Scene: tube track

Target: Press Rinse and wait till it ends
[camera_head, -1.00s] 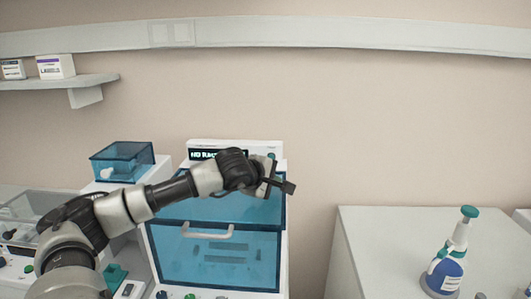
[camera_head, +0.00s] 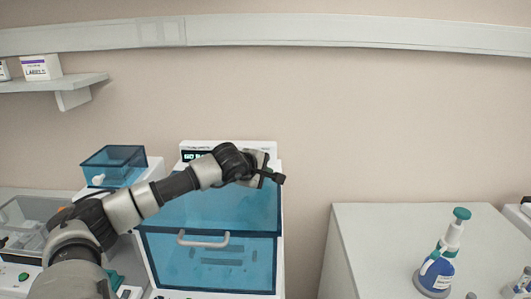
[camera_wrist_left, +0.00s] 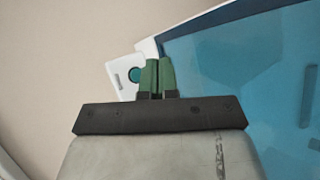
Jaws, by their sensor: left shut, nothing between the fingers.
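The white machine (camera_head: 277,151) has a tinted blue front cover (camera_head: 210,262) with a pale handle (camera_head: 203,241). Its lit display (camera_head: 190,156) is partly covered by my left arm, and only the start of its text shows. My left gripper (camera_head: 274,178) is shut and empty, in front of the machine's upper right corner. In the left wrist view, the green fingertips (camera_wrist_left: 157,76) appear just beside a round teal button (camera_wrist_left: 134,74) on a white panel. I cannot tell whether they touch it. No Rinse label is readable.
A small blue-lidded box (camera_head: 113,165) stands left of the machine. A shelf (camera_head: 60,85) with a labels box (camera_head: 41,67) is at upper left. The wall above the counter is clear.

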